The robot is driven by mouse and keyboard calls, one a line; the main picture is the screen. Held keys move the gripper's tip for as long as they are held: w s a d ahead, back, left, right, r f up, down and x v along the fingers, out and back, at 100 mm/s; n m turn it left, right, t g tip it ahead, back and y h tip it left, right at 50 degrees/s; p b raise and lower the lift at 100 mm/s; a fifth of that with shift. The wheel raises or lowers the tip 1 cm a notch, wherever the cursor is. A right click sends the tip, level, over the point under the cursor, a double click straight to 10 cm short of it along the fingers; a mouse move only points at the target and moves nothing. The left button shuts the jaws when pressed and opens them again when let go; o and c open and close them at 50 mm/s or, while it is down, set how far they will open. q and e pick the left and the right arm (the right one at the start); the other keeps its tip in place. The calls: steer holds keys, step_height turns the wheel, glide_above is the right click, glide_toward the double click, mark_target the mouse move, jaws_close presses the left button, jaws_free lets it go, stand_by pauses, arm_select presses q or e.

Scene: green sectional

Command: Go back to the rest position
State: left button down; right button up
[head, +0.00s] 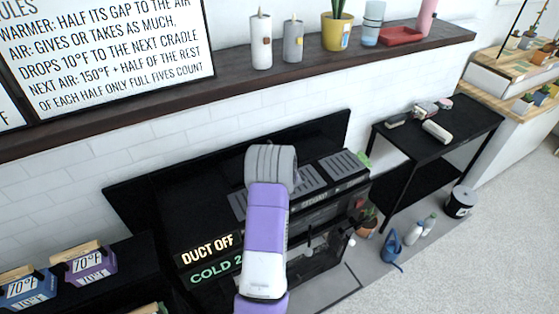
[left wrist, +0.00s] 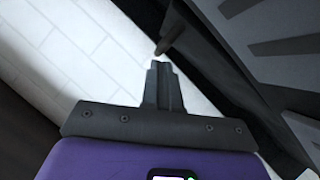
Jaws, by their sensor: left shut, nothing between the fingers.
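My left gripper (left wrist: 160,66) shows in the left wrist view, shut and empty, with its fingers together. Behind it are white wall bricks and, to the right, a black edge and a grey slotted panel. In the head view a purple and white arm link of mine with a grey rounded end covers the middle of a black unit (head: 327,205); no gripper fingers can be made out there. My right gripper is not seen.
A dark shelf (head: 232,79) holds candles, a yellow pot (head: 336,31) and a red tray (head: 401,36). Lit signs (head: 208,247) stand on the black unit's left. A black side table (head: 470,115) is at right. Bottles (head: 412,235) and a blue can (head: 391,247) stand on the floor.

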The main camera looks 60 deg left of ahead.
arm_select(q)
steer(key=p+v, duration=0.1)
steer(key=v, duration=0.6)
steer(key=shift+s+d+r+p, duration=0.1)
steer(key=shift+d+r+p, duration=0.1)
steer(key=shift+p, duration=0.1)
steer(key=shift+s+d+r, duration=0.15)
steer(key=shift+s+d, duration=0.05)
steer(key=shift+d, duration=0.3)
